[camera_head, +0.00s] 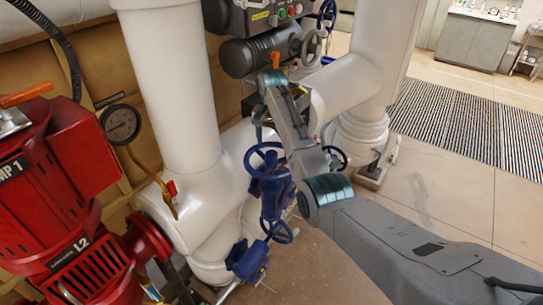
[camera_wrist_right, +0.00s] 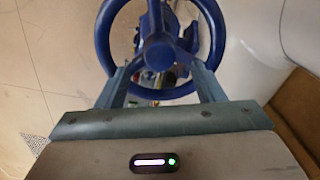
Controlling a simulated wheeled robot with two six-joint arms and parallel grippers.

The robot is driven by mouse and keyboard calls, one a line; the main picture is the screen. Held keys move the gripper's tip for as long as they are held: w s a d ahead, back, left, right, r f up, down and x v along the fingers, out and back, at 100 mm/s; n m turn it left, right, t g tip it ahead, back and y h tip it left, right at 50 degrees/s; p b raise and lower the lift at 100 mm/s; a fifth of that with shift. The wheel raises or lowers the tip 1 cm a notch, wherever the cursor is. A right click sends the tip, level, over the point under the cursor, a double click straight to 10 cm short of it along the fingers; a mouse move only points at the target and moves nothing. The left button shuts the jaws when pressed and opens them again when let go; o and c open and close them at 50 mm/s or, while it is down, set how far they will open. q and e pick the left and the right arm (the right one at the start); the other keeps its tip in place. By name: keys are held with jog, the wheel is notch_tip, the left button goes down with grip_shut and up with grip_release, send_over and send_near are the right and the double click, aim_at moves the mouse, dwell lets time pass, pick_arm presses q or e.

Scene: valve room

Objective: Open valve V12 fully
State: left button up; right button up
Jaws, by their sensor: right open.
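A blue handwheel (camera_wrist_right: 157,62) with spokes and a central hub fills the top of the right wrist view. My right gripper (camera_wrist_right: 159,72) is open, its two fingers spread at either side of the wheel's near part. I cannot tell whether they touch the rim. In the head view a blue handwheel (camera_head: 265,155) sits on a blue valve body (camera_head: 272,190) beside a white pipe, just below my right wrist. My arm partly covers this area. No V12 label is readable. My left gripper is not in view.
A smaller blue handwheel (camera_head: 280,232) is lower down, and another (camera_head: 338,157) is behind my arm. A thick white pipe (camera_head: 170,80) with a gauge (camera_head: 121,124) and a red pump (camera_head: 60,190) stand left. Tiled floor (camera_head: 440,200) and a striped mat (camera_head: 445,120) are clear at right.

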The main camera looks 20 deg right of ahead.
jog(key=m, duration=0.3)
jog(key=shift+m, duration=0.4)
jog(key=m, duration=0.3)
jog(key=shift+m, duration=0.4)
jog(key=shift+f, duration=0.1)
